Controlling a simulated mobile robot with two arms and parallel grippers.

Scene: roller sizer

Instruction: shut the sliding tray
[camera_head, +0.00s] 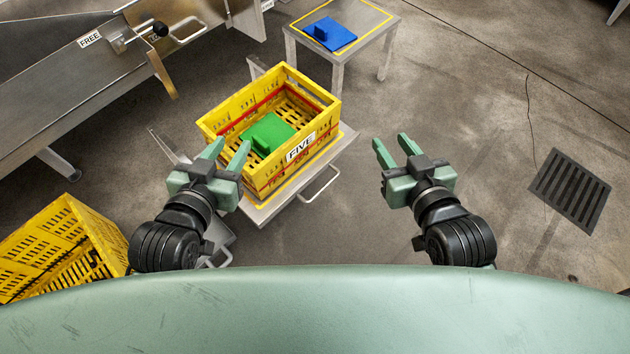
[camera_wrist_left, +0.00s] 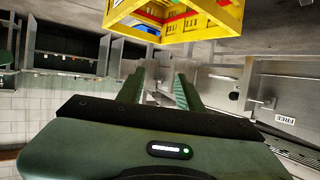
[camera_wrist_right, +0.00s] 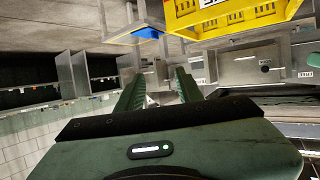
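A metal sliding tray (camera_head: 262,213) with a bar handle (camera_head: 322,186) on its front right side sits under a yellow crate. It looks pulled out, but its rear is hidden by the crate. The crate (camera_head: 325,118) is labelled FIVE and holds a green piece (camera_head: 267,133). My left gripper (camera_head: 229,148) is open and empty, and it overlaps the crate's left front corner in the head view; I cannot tell any contact. My right gripper (camera_head: 392,142) is open and empty, over bare floor to the right of the tray and handle.
A small metal table (camera_head: 362,55) with a blue piece (camera_head: 331,34) stands behind the crate. A steel machine (camera_head: 60,95) with a FREE label runs along the left. Another yellow crate (camera_head: 60,245) is at lower left. The floor right of the tray is clear, with a drain grate (camera_head: 570,190).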

